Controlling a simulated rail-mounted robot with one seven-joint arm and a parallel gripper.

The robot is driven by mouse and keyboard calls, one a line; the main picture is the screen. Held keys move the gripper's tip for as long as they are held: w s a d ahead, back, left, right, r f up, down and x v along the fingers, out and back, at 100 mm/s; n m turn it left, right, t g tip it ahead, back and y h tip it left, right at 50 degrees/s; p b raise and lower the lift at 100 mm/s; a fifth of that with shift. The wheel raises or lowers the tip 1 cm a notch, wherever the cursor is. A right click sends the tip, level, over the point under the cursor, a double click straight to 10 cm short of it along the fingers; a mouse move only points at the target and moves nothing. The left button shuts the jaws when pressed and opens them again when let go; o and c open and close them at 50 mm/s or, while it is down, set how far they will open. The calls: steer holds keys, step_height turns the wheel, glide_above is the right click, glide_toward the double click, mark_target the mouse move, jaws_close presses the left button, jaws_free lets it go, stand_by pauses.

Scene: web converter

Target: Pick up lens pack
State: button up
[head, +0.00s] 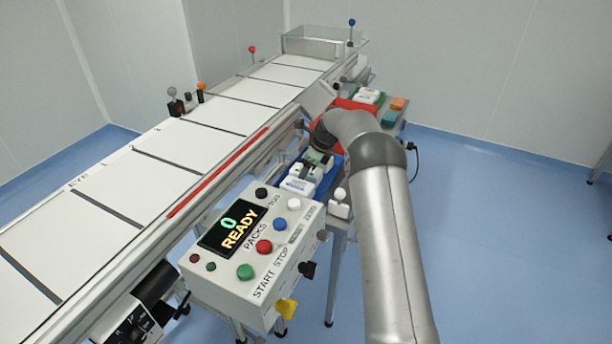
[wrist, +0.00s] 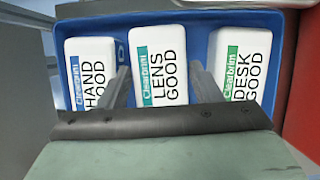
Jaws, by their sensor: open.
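The lens pack (wrist: 166,65) is a white pack with a green Clearbrim band and the words LENS GOOD. In the wrist view it stands in the middle of a blue tray (wrist: 200,20), between two other packs. My gripper (wrist: 158,82) is open, with one finger on each side of the lens pack's lower part. I cannot tell whether the fingers touch it. In the head view my gripper (head: 316,165) is low over the blue tray (head: 326,182), and my arm hides part of it. I cannot make out the lens pack there.
The hand pack (wrist: 92,72) is close on the left and the desk pack (wrist: 244,66) close on the right. A red surface (wrist: 304,90) borders the tray's right. A control box (head: 250,245) reading READY stands in front, beside the conveyor (head: 180,145).

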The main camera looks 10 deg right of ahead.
steer(key=shift+f, duration=0.25)
steer(key=c, duration=0.7)
steer(key=shift+r, duration=0.15)
